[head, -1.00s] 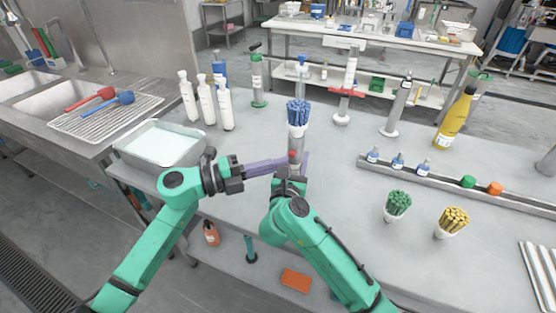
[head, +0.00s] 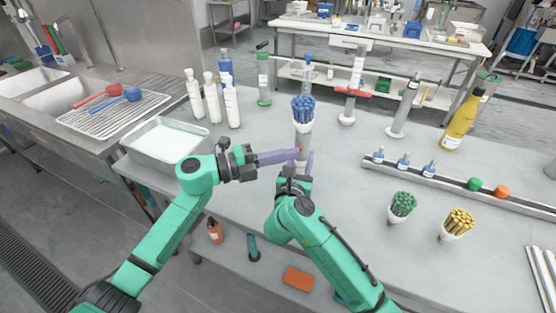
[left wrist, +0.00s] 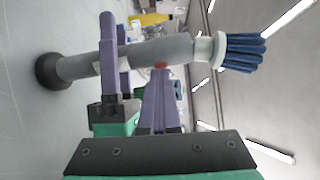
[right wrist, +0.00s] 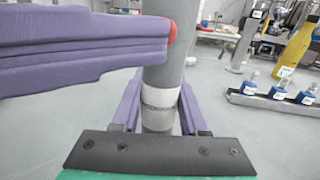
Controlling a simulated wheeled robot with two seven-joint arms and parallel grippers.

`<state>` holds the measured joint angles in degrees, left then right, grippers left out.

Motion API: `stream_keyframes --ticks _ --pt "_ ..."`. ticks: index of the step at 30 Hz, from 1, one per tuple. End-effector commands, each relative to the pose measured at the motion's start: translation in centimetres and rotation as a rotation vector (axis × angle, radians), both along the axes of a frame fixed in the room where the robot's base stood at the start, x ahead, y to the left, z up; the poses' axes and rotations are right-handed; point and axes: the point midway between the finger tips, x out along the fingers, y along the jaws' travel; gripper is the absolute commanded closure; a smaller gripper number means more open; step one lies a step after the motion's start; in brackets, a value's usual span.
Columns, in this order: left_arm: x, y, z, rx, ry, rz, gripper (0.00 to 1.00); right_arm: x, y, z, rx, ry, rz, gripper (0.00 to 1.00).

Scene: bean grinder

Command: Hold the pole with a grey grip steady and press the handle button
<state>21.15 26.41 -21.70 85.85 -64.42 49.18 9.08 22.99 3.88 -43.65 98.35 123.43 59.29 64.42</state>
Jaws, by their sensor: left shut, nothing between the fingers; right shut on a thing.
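Whether the button is pushed in cannot be told.
A metal tray (head: 127,145) and several white bottles (head: 212,98) stand left of the pole. Other poles stand behind. A rail (head: 450,180) with small bottles and cups of green sticks (head: 403,204) and yellow sticks (head: 457,223) are at right. The table between is clear.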

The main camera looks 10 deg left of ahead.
Motion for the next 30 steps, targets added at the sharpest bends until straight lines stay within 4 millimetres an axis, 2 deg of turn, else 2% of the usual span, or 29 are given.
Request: stream_keyframes --ticks 4,8,15,19,24,30 --pt "-1.4 0.5 -0.3 0.003 0.003 0.001 1.0 -0.2 0.4 -0.2 0.003 0.005 0.009 1.0" --pt "-4.1 1.5 -0.2 0.004 0.003 -0.001 1.0 -0.1 0.3 -0.3 0.003 0.006 0.007 1.0" --pt "-6.3 7.2 -0.1 0.003 0.003 0.001 1.0 -0.1 0.2 -0.3 0.002 0.006 0.005 1.0" --pt "-7.2 9.4 -0.1 0.002 0.003 0.001 1.0 -0.1 0.2 -0.3 0.002 0.006 0.004 1.0" --pt "-7.7 10.5 0.1 0.0 -0.002 -0.001 1.0 -0.1 0.1 -0.3 0.001 0.006 0.003 1.0" --pt "-7.7 10.5 0.1 0.0 -0.002 -0.001 1.0 -0.1 0.1 -0.3 0.001 0.006 0.002 1.0"
